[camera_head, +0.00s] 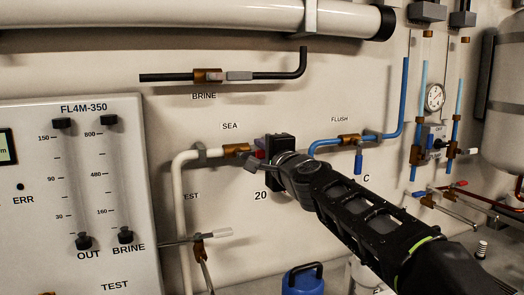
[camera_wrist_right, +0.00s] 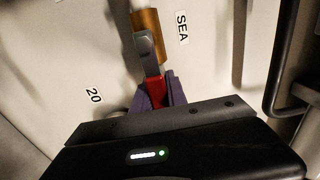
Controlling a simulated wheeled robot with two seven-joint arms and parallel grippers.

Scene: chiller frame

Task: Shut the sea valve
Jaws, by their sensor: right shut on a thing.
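The sea valve has a brass body (camera_head: 236,149) under the SEA label, at the end of a white pipe, in the head view. Its lever has a red grip (camera_wrist_right: 156,90) and a grey metal shank. The lever points away from the brass body, roughly in line with it. My right gripper (camera_head: 264,152) is at the lever. In the right wrist view its purple finger pads (camera_wrist_right: 160,93) are shut on both sides of the red grip. The gripper hides the far end of the lever in the head view. My left gripper is not in view.
The BRINE valve (camera_head: 207,76) sits above, and the FLUSH valve (camera_head: 349,139) with its blue pipe to the right. A TEST valve handle (camera_head: 214,233) sticks out below left. A flow meter panel (camera_head: 84,190) stands at left. A blue container (camera_head: 302,283) is below.

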